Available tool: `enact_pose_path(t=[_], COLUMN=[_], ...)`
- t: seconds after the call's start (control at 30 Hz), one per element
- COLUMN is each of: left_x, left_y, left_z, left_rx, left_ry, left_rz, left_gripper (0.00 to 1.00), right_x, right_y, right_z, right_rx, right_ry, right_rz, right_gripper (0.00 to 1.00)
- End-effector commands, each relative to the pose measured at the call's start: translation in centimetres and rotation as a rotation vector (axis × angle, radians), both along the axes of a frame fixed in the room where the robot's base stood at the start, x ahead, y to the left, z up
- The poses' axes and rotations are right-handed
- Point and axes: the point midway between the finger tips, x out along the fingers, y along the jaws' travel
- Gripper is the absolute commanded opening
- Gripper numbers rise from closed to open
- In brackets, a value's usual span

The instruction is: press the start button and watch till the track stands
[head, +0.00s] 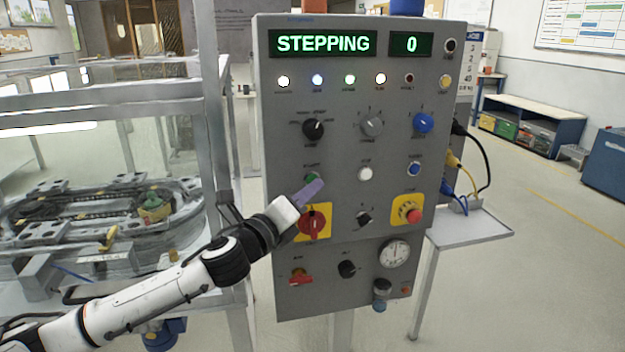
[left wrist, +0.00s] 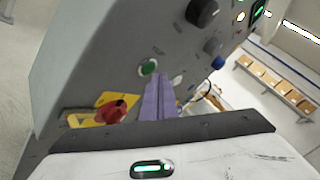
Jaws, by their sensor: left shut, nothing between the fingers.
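The grey control panel (head: 340,220) stands upright in front of me. Its green display (head: 323,43) reads STEPPING, and the small display (head: 411,44) reads 0. The green start button (head: 312,177) is at the panel's left, just above and beside my left fingertips; it also shows in the left wrist view (left wrist: 149,67). My left gripper (head: 313,187) is shut and empty, its purple fingers pointing at the panel near the button. I cannot tell if they touch it. My right gripper is out of view.
A red rotary switch (head: 312,223) on a yellow plate sits just below my left fingers. A red stop button (head: 413,216) is at the right. Several lamps are lit along the top. A small side table (head: 470,227) with cables adjoins the panel.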

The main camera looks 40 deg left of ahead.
Motion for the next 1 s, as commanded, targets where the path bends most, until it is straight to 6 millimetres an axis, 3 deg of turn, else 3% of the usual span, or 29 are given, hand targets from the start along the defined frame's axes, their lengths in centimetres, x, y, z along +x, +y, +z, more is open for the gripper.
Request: enact_pose_path(t=[0.4, 1.0], left_x=[-0.4, -3.5], left_y=[-0.5, -4.1], left_z=[0.0, 0.0], left_rx=[-0.001, -0.001], left_ry=[0.0, 0.001], left_rz=[-0.001, -0.001], left_gripper=[0.0, 0.0], right_x=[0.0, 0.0], right_y=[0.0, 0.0], right_z=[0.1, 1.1], right_rx=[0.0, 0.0], right_ry=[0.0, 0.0], right_rz=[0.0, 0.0], right_gripper=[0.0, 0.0])
